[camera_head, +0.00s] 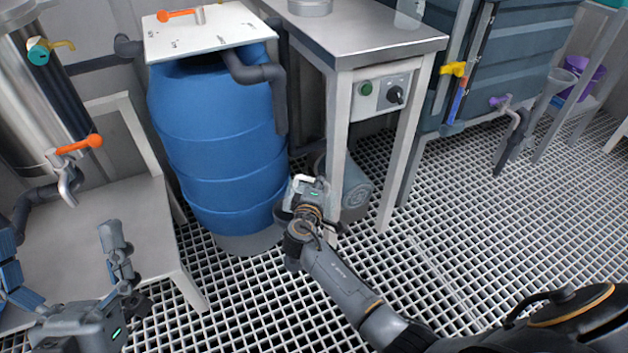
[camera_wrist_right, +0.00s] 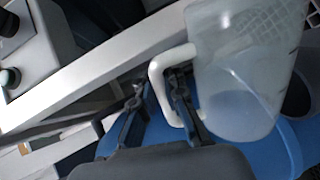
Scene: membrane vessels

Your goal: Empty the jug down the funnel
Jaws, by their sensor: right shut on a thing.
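My right gripper (camera_head: 306,190) is low in front of the blue barrel. In the right wrist view its fingers (camera_wrist_right: 180,105) are shut on the white handle of the jug (camera_wrist_right: 235,75). The jug is clear, frosted plastic with dark marks on one side. A bluish patch shows near its lower end; I cannot tell whether it is liquid. The jug is hard to make out in the head view. A grey funnel (camera_head: 556,88) stands at the right, beside the teal tank. My left gripper (camera_head: 65,255) is at lower left, fingers apart and empty.
The blue barrel (camera_head: 215,140) with a white lid stands left of a metal table (camera_head: 350,38). A control box (camera_head: 385,95) hangs under the table; another clear vessel (camera_head: 410,12) stands on it. A low grey bench (camera_head: 110,225) is at left. Open grating floor (camera_head: 480,240) lies at right.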

